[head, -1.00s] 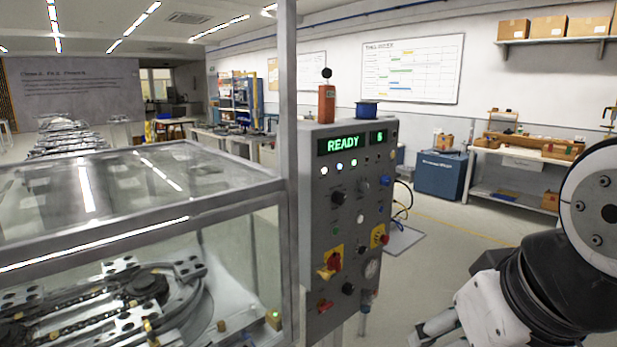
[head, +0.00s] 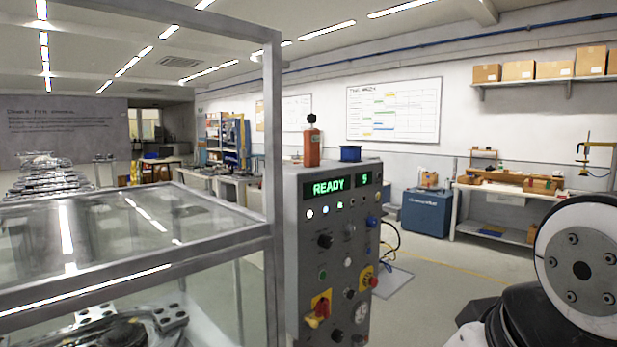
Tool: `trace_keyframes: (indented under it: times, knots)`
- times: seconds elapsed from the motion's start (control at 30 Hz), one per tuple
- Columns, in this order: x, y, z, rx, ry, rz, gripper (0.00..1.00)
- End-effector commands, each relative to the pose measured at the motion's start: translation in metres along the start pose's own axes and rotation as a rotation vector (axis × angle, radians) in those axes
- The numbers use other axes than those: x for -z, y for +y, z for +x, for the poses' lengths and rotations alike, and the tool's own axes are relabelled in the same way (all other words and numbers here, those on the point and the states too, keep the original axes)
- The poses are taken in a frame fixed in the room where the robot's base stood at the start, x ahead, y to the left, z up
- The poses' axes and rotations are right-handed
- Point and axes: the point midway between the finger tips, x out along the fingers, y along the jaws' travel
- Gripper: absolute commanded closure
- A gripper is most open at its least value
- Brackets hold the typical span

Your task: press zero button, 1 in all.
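The grey control panel (head: 296,240) stands upright in the middle of the head view. Its green display (head: 328,187) reads READY, and a small display beside it (head: 364,180) shows one digit, seemingly 5. Below are several small lamps, black knobs (head: 325,241), a green button (head: 323,274), a white button (head: 347,261), a blue knob (head: 374,221), a red-and-yellow switch (head: 318,309) and a red knob on yellow (head: 368,278). Labels are too small to read, so I cannot tell which is the zero button. My arm shows at the lower right, apart from the panel; my gripper is out of view.
A metal-framed clear enclosure (head: 130,257) with machinery inside stands left of the panel. An orange-red canister (head: 312,146) and a blue spool (head: 350,154) are at the panel top. A blue cabinet (head: 426,213) and workbench (head: 500,194) stand behind.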

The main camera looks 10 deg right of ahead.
Motion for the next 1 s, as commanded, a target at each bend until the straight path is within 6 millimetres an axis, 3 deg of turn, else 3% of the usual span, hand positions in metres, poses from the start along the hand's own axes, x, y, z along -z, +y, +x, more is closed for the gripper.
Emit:
trace_keyframes:
  times: [0.03, 0.1, 1.0]
  knots:
    - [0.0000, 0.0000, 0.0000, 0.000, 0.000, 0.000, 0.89]
    - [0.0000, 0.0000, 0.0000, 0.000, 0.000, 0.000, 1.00]
    - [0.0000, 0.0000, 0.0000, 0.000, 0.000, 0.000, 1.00]
